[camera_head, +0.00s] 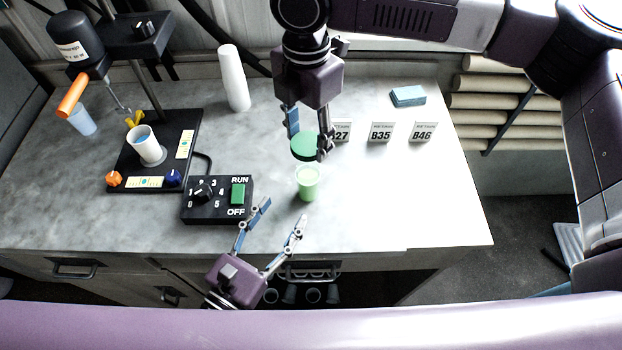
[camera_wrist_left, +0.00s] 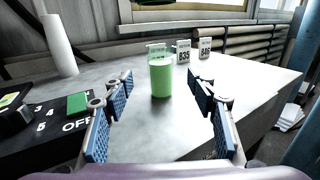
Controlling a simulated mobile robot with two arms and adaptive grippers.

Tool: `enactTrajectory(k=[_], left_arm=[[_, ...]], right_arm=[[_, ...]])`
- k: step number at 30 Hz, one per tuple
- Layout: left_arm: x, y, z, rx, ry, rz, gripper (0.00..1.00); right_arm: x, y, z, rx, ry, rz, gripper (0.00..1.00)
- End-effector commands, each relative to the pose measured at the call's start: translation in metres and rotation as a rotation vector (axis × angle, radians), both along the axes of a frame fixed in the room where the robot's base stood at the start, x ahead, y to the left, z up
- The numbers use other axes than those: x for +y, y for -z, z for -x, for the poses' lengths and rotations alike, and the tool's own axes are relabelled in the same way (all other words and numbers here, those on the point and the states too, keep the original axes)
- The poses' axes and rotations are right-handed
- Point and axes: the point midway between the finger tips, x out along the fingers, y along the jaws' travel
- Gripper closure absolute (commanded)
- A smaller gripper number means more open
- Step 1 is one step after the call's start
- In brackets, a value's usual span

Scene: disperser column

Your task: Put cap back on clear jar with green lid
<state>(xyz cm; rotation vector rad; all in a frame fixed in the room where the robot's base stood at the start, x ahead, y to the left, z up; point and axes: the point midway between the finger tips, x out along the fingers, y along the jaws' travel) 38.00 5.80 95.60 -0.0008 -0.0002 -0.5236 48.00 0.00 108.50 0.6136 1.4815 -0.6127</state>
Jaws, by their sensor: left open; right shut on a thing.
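The clear jar (camera_head: 308,186) stands upright on the counter and holds green contents; its top is uncovered. In the left wrist view the jar (camera_wrist_left: 161,78) stands beyond and between my left fingers. The green lid (camera_head: 305,146) is held by my right gripper (camera_head: 307,134), just above and behind the jar and apart from it. My left gripper (camera_head: 283,212) is open and empty at the counter's front edge, in front of the jar.
A black control box (camera_head: 217,212) with a dial and green switch sits left of my left gripper. A disperser stand (camera_head: 190,128) with a white cup (camera_head: 146,150) is farther left. Label cards (camera_head: 381,132) and a blue block (camera_head: 407,96) are behind right. The counter's right front is clear.

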Motion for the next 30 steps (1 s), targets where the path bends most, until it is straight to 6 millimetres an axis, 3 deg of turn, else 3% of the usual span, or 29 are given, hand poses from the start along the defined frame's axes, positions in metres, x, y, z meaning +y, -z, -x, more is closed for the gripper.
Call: enactTrajectory(k=[8,21,30], left_arm=[[-0.005,0.0,-0.01,-0.001,-0.001,0.0,0.47],[-0.045,-0.001,-0.079,-0.003,-0.001,0.001,0.47],[-0.059,0.0,-0.103,0.0,0.0,-0.001,0.47]], right_arm=[[0.0,0.0,0.0,0.0,0.001,0.0,0.64],[0.0,0.0,0.0,0.0,0.0,0.0,0.64],[0.0,0.0,0.0,0.0,0.001,0.0,0.64]])
